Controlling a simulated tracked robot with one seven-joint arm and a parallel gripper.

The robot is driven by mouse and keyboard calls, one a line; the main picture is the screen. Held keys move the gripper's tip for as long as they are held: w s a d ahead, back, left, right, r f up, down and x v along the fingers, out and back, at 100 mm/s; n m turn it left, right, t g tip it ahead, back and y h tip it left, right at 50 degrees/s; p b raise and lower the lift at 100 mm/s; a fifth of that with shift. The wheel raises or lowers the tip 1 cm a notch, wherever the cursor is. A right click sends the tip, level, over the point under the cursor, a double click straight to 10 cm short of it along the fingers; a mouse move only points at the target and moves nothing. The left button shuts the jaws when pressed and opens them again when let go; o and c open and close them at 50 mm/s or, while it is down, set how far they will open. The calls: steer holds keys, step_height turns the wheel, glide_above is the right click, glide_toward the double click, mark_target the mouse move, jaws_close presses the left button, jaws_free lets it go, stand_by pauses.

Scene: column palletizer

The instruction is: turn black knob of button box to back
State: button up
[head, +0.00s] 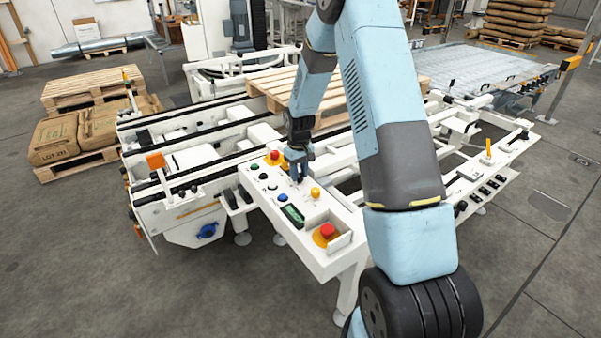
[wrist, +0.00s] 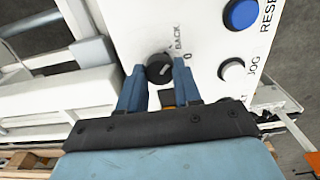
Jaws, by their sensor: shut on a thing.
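The black knob (wrist: 159,68) stands on the white face of the button box (wrist: 200,20), with the labels BACK and 0 printed beside it. My gripper (wrist: 159,72) has its two blue fingers on either side of the knob and is shut on it. A pale mark shows on the knob's top, but which label it points to is hard to tell. In the head view my gripper (head: 296,168) reaches down onto the button box (head: 268,212), and its fingers hide the knob there.
The wrist view shows a blue RESET button (wrist: 240,14) and a white JOG button (wrist: 232,69) right of the knob. In the head view a red emergency stop (head: 327,231) sits at the box's near end and a yellow button (head: 315,193) near my gripper.

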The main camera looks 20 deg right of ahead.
mark_target(299, 174)
steer(key=shift+w+r, duration=0.1)
steer(key=shift+w, duration=0.1)
steer(key=o, duration=1)
steer(key=shift+s, duration=0.15)
steer(key=shift+o, duration=0.2)
step_height(299, 174, up, 14)
steer(key=shift+f, duration=0.25)
